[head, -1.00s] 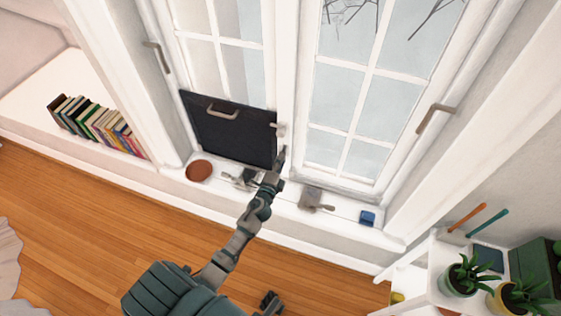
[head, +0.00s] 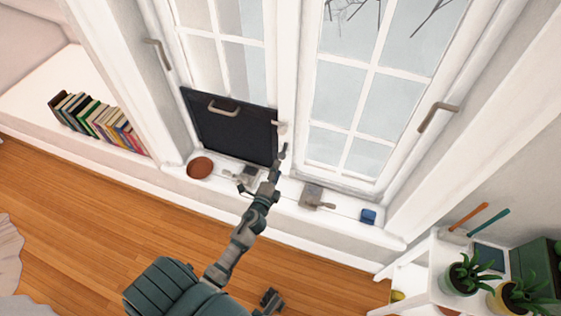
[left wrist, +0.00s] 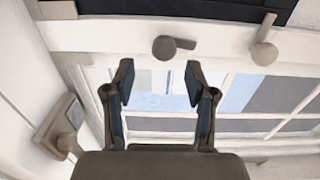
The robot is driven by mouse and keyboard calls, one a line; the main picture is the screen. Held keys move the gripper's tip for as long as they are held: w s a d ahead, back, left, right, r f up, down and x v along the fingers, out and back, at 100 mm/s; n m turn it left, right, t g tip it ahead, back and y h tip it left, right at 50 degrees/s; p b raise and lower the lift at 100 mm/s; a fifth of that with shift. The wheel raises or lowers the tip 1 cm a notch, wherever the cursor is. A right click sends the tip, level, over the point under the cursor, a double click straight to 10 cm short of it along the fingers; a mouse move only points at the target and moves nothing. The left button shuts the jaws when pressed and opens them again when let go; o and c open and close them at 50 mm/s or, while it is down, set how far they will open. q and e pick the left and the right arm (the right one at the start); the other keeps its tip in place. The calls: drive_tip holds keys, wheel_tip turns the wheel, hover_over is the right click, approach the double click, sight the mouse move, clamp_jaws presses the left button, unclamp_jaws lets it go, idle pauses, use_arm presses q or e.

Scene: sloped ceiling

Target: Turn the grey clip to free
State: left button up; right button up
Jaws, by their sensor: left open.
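The grey clip (left wrist: 172,46) shows in the left wrist view as a dark round knob with a short lever. It sits on the white window post, its lever pointing right along the post and lying clear of the black panel (left wrist: 190,8). My left gripper (left wrist: 160,84) is open and empty, its fingertips pointing at the post with the clip just beyond them. In the head view my left gripper (head: 283,153) is at the post beside the panel (head: 232,130) and covers the grey clip. A beige clip (left wrist: 264,45) sits farther up the post, its lever reaching over the panel edge; it also shows in the head view (head: 281,127).
The sill holds a brown round dish (head: 200,167), a grey latch plate (head: 312,195) and a small blue block (head: 368,216). A shelf with potted plants (head: 463,275) stands at the right. My right gripper (head: 270,299) is low in the picture.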

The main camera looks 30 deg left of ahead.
use_arm(q)
drive_tip(key=v, duration=0.6)
drive_tip(key=shift+s, duration=0.3)
drive_tip(key=shift+d, duration=0.15)
drive_tip(key=n+p, duration=0.8)
drive_tip(key=n, duration=1)
approach(281, 158)
drive_tip(key=b+x, duration=0.1)
drive_tip(key=x, duration=0.8)
drive_tip(key=shift+w, duration=0.3)
use_arm(e)
drive_tip(key=s+f, duration=0.2)
drive_tip(key=f, duration=0.6)
drive_tip(key=s+f, duration=0.3)
drive_tip(key=f, duration=0.6)
drive_tip(key=shift+s+d+g, duration=0.15)
drive_tip(key=shift+d+g, duration=0.15)
drive_tip(key=shift+g, duration=0.1)
drive_tip(key=shift+f, duration=0.1)
